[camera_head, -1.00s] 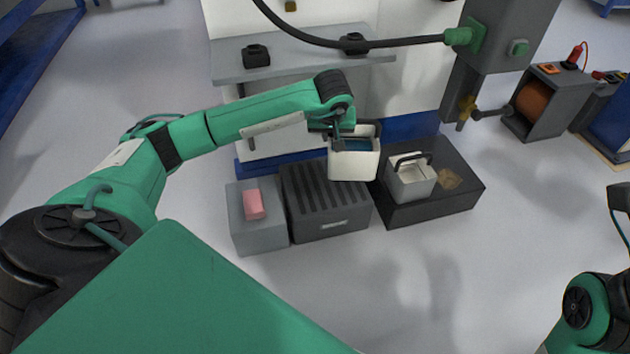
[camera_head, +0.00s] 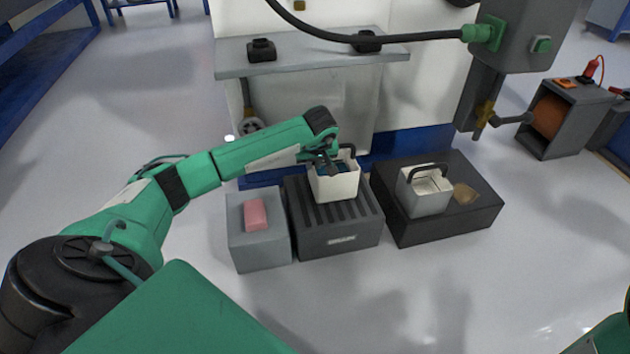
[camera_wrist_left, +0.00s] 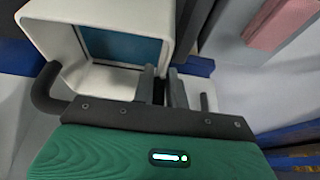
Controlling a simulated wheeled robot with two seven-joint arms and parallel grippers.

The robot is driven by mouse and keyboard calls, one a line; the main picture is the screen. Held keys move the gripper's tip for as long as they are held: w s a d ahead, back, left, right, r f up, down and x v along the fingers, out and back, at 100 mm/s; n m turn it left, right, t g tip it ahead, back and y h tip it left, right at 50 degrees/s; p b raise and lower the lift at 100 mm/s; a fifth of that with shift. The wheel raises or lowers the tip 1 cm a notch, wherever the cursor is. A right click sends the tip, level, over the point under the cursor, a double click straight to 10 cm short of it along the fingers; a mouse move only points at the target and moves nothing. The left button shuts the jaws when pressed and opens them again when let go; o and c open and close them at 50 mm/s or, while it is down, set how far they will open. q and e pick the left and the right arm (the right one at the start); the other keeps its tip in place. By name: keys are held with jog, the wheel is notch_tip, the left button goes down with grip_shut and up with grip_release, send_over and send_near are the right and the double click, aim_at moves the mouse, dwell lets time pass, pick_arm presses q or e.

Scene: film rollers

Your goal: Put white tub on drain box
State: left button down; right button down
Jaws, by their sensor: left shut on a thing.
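The white tub (camera_head: 337,188) with a dark handle and something blue inside is in the head view, over the slotted top of the dark grey drain box (camera_head: 340,240). It looks upright; I cannot tell whether its base touches the slots. My left gripper (camera_head: 325,160) is at the tub's upper left side, shut on it. In the left wrist view the tub (camera_wrist_left: 100,82) fills the upper left, with the gripper fingers (camera_wrist_left: 162,90) at its rim. My right gripper is not in view.
A light grey box (camera_head: 258,252) with a pink block (camera_head: 255,214) stands left of the drain box. A black platform (camera_head: 435,232) on the right bears another pale tub (camera_head: 424,192) and a brown piece (camera_head: 464,194). A grey shelf (camera_head: 310,52) stands behind. The front floor is clear.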

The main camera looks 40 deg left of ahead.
aim_at(314, 174)
pick_arm(q)
jog(key=shift+f+b, duration=1.25)
jog(key=shift+f, duration=0.75)
jog(key=shift+r, duration=0.15)
jog(key=c, duration=1.4)
grip_release()
jog(key=shift+f, duration=0.2)
